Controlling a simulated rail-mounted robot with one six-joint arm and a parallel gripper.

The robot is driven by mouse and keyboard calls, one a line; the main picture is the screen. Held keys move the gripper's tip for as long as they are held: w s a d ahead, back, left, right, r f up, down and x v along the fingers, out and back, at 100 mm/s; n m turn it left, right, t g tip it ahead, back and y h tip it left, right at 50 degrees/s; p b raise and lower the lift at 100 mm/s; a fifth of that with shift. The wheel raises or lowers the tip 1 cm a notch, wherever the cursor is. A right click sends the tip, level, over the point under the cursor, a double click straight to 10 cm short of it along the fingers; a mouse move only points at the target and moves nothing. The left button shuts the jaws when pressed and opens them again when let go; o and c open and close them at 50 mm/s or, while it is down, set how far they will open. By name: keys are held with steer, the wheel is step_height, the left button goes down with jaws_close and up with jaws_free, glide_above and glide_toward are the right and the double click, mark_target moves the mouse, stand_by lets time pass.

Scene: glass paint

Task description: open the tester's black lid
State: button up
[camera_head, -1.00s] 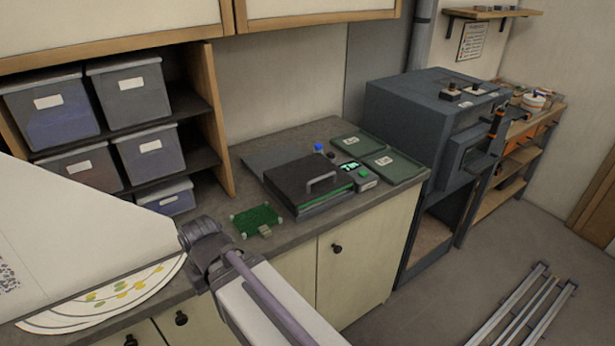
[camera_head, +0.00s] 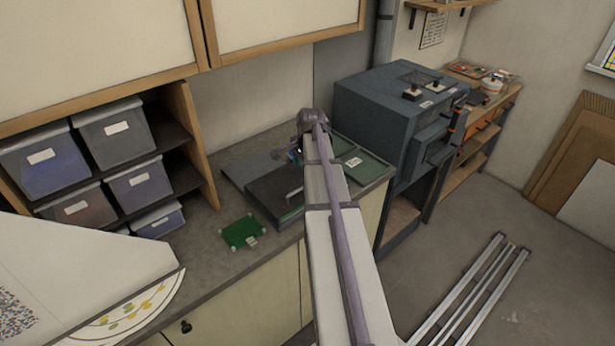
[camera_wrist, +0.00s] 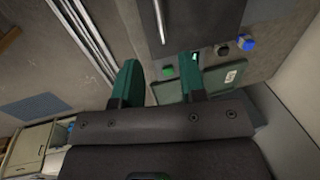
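The tester's black lid (camera_head: 272,192) lies flat and shut on the counter in the head view, its right part hidden behind my arm. In the wrist view the lid (camera_wrist: 205,22) is at the top, with its pale bar handle (camera_wrist: 160,22) upright in the picture. My gripper (camera_wrist: 161,64) shows two teal fingers spread apart with nothing held. The handle appears beyond the gap between the fingers, apart from them. In the head view the gripper is mostly hidden behind the arm.
A green circuit board (camera_head: 243,232) lies on the counter in front of the tester. A blue button (camera_wrist: 246,42), a black knob (camera_wrist: 221,49) and a green button (camera_wrist: 168,70) are near the fingers. Green trays (camera_head: 364,167) lie right of the tester. Grey bins (camera_head: 112,133) fill the shelf.

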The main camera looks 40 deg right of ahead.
mark_target(299, 189)
steer(key=f+b, duration=0.3)
steer(key=w+f+b, duration=0.1)
steer(key=f+b, duration=0.3)
steer(key=w+f+b, duration=0.1)
steer(key=f+b, duration=0.2)
steer(key=f, duration=0.1)
steer(key=shift+a+b, duration=0.15)
steer(key=shift+b, duration=0.25)
steer(key=shift+r, duration=0.15)
steer(key=shift+c, duration=0.4)
jaws_close()
